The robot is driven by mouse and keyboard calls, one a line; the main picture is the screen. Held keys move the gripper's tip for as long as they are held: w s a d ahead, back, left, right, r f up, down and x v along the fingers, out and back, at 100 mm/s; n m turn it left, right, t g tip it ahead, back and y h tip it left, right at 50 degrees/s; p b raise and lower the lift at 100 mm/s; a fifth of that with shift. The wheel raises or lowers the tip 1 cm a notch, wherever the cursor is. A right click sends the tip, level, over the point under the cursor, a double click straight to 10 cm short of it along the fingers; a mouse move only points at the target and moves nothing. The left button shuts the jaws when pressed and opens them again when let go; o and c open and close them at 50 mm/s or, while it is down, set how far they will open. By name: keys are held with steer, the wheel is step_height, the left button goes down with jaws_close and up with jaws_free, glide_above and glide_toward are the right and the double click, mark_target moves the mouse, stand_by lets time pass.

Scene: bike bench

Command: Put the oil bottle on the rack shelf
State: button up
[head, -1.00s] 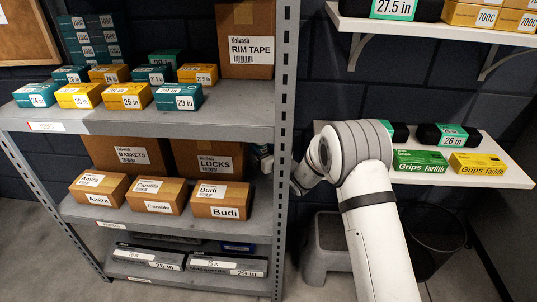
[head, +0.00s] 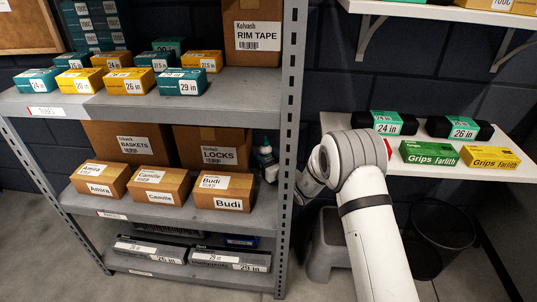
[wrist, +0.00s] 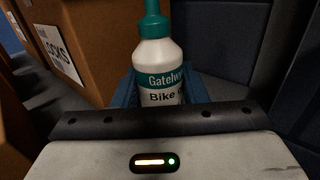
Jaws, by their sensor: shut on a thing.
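The oil bottle, white with a teal cap and teal label band, stands upright in the wrist view (wrist: 158,72). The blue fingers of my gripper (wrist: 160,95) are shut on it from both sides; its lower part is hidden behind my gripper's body. In the head view the bottle (head: 265,158) shows small, right of the LOCKS box and left of the rack's front post. My gripper's fingers are mostly hidden behind that post there. The bottle is at the right end of the rack's middle shelf (head: 130,211); I cannot tell whether its base touches the shelf.
The LOCKS box (head: 210,150) is close left of the bottle. The Budi box (head: 222,190) stands at the shelf's front. The perforated rack post (head: 290,130) is beside my arm. A white wall shelf (head: 465,172) with boxes, a step stool (head: 325,250) and a bin (head: 440,235) are at right.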

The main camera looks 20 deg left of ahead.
steer(key=shift+f+b, duration=0.45)
steer(key=shift+f, duration=0.1)
stand_by(0.4)
steer(key=o, duration=1.2)
